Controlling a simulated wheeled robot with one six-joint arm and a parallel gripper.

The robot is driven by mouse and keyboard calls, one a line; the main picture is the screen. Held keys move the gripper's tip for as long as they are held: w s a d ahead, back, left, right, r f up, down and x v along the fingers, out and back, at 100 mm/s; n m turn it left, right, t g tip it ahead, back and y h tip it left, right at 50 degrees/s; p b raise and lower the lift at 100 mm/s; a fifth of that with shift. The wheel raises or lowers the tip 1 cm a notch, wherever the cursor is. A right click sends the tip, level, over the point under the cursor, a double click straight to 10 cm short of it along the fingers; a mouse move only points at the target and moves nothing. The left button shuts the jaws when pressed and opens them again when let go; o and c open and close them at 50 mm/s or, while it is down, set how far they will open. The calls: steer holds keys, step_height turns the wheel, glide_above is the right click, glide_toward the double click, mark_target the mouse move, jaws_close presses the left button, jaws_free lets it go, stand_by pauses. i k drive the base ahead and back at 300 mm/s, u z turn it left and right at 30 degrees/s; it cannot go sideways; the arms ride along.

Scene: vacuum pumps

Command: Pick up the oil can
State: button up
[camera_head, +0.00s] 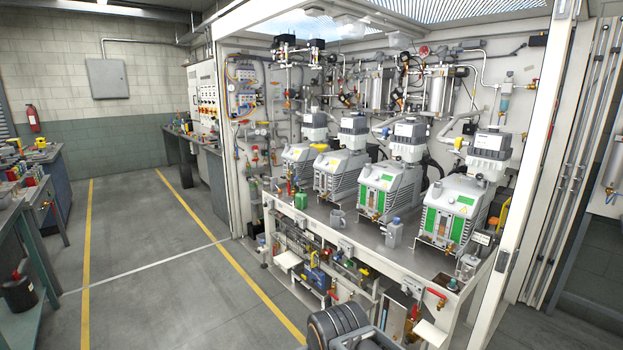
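I cannot tell for certain which container is the oil can. A small green can (301,200) stands on the pump bench (352,237), in front of the left pumps. A grey bottle with a bluish cap (394,235) stands upright on the bench near its front edge, between the pumps. A grey jug (337,218) stands between these two. A dark can with a red top (19,291) sits low at the far left. Dark, rounded parts that look like my arm show at the bottom edge. No gripper fingers can be made out, and nothing is seen held.
Several vacuum pumps (380,196) line the bench, with pipes behind. Valves and hoses crowd the shelf below. A white frame post (545,130) stands at the right. Cluttered workbenches (32,215) are at the left. The grey floor (150,255) between yellow lines is clear.

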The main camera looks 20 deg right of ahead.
mark_target(301, 197)
steer(key=i, duration=1.45)
steer(key=z, duration=0.8)
steer(key=i, duration=0.45)
steer(key=u, duration=0.6)
steer(key=i, duration=1.95)
steer(key=u, duration=0.35)
